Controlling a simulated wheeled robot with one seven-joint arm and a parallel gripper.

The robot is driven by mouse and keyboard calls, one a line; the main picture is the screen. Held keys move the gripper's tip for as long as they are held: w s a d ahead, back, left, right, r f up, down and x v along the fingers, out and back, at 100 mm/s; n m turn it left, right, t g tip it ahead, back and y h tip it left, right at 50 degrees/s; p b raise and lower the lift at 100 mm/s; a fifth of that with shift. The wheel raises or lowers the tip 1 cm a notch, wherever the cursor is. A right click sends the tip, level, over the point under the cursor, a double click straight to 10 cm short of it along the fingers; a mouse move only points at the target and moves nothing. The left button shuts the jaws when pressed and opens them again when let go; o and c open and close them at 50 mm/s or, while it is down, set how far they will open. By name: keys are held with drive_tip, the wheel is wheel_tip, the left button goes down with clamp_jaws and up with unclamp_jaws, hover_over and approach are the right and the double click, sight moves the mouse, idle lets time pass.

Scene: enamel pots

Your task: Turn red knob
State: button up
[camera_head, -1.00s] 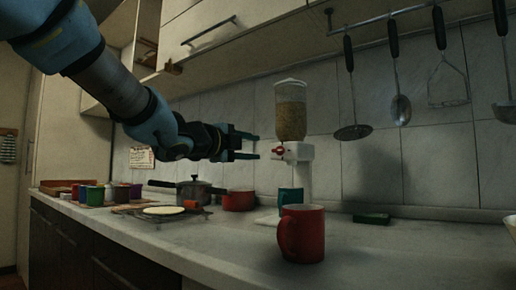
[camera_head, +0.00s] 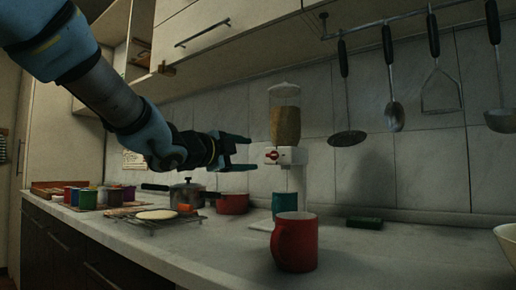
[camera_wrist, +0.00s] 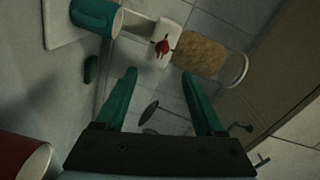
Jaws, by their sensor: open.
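The red knob (camera_head: 272,156) is on the front of the white dispenser (camera_head: 293,156) against the tiled wall. A clear hopper (camera_head: 285,118) with tan grain sits above it. In the wrist view the red knob (camera_wrist: 162,47) appears beyond the fingertips, up and between them, with nothing touching it. My gripper (camera_head: 250,153) is open and empty, just left of the knob in the head view. Its two teal fingers (camera_wrist: 160,85) show in the wrist view. A teal mug (camera_head: 285,204) stands below the dispenser spout.
A red mug (camera_head: 295,243) stands on the counter in front. A pot (camera_head: 187,194), a red pot (camera_head: 232,203) and a rack with a flat round item (camera_head: 157,215) are to the left. Utensils (camera_head: 394,105) hang at right. A green sponge (camera_head: 364,223) lies near the wall.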

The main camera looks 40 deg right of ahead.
sight(271, 154)
drive_tip(key=shift+o, duration=0.5)
drive_tip(key=n+p, duration=0.1)
drive_tip(key=r+n+p, duration=0.1)
drive_tip(key=n, duration=0.1)
drive_tip(key=shift+d+r, duration=0.15)
drive_tip(key=w+d+n+p, duration=0.1)
drive_tip(key=d+n+p, duration=0.1)
drive_tip(key=d+n, duration=0.1)
drive_tip(key=w+d+n+p, duration=0.1)
drive_tip(key=d+n+p, duration=0.2)
drive_tip(key=d+n, duration=0.1)
drive_tip(key=w+d+n+p, duration=0.1)
drive_tip(key=d+n+p, duration=0.2)
drive_tip(key=n, duration=0.2)
drive_tip(key=shift+w+d+f, duration=0.1)
drive_tip(key=shift+d+f, duration=0.1)
drive_tip(key=shift+f, duration=0.1)
clamp_jaws()
